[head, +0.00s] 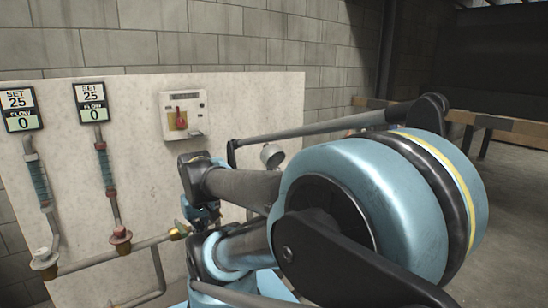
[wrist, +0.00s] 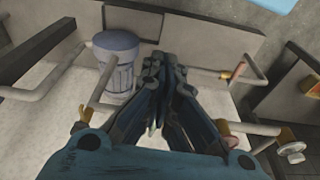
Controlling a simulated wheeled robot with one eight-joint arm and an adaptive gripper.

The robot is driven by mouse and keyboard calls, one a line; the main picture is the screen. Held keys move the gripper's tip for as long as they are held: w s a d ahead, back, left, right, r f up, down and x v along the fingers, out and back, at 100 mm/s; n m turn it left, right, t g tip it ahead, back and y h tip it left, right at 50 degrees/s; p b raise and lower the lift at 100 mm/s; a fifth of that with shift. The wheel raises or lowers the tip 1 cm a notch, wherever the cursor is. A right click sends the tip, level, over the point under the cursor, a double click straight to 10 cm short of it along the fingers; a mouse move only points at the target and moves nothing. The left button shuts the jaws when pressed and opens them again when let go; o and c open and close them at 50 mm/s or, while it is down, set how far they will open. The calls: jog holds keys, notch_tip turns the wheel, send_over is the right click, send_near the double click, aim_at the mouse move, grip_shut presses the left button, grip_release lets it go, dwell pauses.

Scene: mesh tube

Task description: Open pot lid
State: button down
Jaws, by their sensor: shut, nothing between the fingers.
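In the wrist view a blue-grey, ribbed, round vessel (wrist: 118,75) stands upright at the upper left, with a rounded cap (wrist: 115,40) sitting on top; it may be the pot with its lid. My gripper (wrist: 162,62) is shut and empty, its dark blue fingers pointing up the picture just right of the vessel. I cannot tell whether the fingers touch it. In the head view my arm covers the middle and right, and I cannot make out the pot or lid there.
In the head view a pale panel carries two flow displays (head: 92,102), pipes (head: 117,255) and a white box with a red handle (head: 184,115). The wrist view shows pipes (wrist: 205,73) on both sides and a round metal knob (wrist: 291,152) at lower right. Open floor lies far right.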

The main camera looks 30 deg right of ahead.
jog(key=w+d+r+m+t+y, duration=0.25)
jog(key=w+r+m, duration=0.35)
jog(key=w+m, duration=0.5)
jog(key=w+d+r+m+t+y, duration=0.2)
jog(key=w+d+r+m, duration=0.1)
jog(key=w+d+m, duration=0.75)
jog(key=s+d+m+t+h, duration=0.15)
jog(key=d+m, duration=0.35)
jog(key=d, duration=0.6)
jog(key=s+d+r+m+t+h, duration=0.1)
jog(key=s+d+m+t, duration=0.2)
jog(key=d, duration=0.9)
jog(key=d+m+t+h, duration=0.1)
jog(key=d+m+t, duration=0.2)
jog(key=d+m, duration=0.55)
jog(key=n, duration=0.3)
send_near(269, 155)
jog(key=f, duration=0.1)
jog(key=w+f, duration=0.1)
jog(key=f, duration=0.1)
jog(key=shift+w+d+f, duration=0.1)
jog(key=shift+f, duration=0.1)
jog(key=shift+w+r, duration=0.55)
jog(key=shift+w, duration=0.35)
jog(key=shift+w+r, duration=0.35)
jog(key=shift+w, duration=0.35)
